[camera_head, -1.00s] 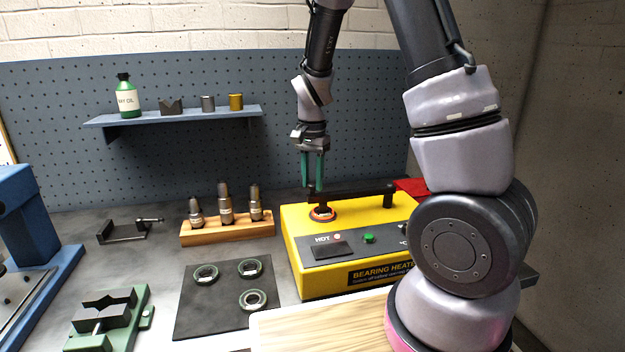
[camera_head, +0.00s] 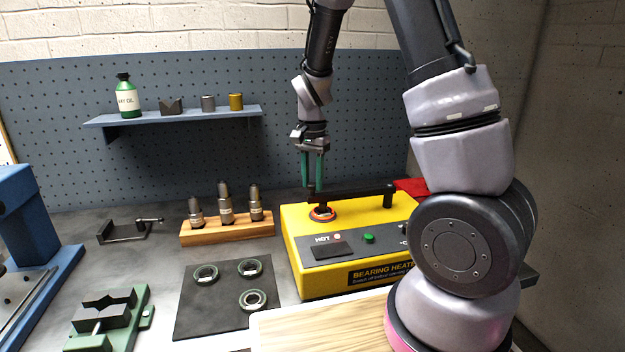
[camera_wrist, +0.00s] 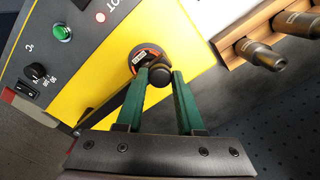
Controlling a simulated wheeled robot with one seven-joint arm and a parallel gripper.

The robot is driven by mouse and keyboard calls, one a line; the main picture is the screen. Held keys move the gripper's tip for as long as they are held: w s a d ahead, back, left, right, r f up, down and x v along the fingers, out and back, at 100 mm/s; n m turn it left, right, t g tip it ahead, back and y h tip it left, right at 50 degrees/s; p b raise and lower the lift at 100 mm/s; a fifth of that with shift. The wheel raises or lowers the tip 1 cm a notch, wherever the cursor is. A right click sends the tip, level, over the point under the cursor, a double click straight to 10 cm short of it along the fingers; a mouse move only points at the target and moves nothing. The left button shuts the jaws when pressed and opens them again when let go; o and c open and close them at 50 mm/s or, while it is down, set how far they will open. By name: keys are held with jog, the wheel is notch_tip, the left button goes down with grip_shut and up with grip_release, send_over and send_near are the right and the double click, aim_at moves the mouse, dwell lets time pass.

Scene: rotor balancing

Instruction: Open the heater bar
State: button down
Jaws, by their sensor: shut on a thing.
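The yellow bearing heater (camera_head: 290,240) stands at the right of the bench. Its black heater bar (camera_head: 355,194) lies across the top, from a black post at the right to the end by my gripper. My gripper (camera_head: 312,186) points down with green fingers at the bar's left end. In the wrist view my gripper (camera_wrist: 165,80) is shut on the round black knob (camera_wrist: 158,76) of the heater bar. An orange-rimmed ring (camera_wrist: 146,53) sits just beside the knob on the heater top. Part of the bar is hidden behind the fingers in the wrist view.
A wooden block (camera_head: 235,231) with several metal tools stands left of the heater. A dark mat (camera_head: 215,315) with three rings lies in front. A light wooden board (camera_head: 320,325) lies before the heater. A red thing (camera_head: 411,187) is behind it at right.

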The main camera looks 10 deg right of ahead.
jog(key=shift+w, duration=0.1)
jog(key=shift+w, duration=0.45)
jog(key=w+d+m, duration=0.3)
jog(key=w+m, duration=0.1)
jog(key=w, duration=0.3)
jog(key=w+d+m, duration=0.3)
jog(key=w+m, duration=0.1)
jog(key=w, duration=0.4)
jog(key=shift+d+m, duration=0.25)
jog(key=shift+m, duration=0.15)
jog(key=c, duration=0.5)
grip_release()
jog(key=shift+c, duration=0.2)
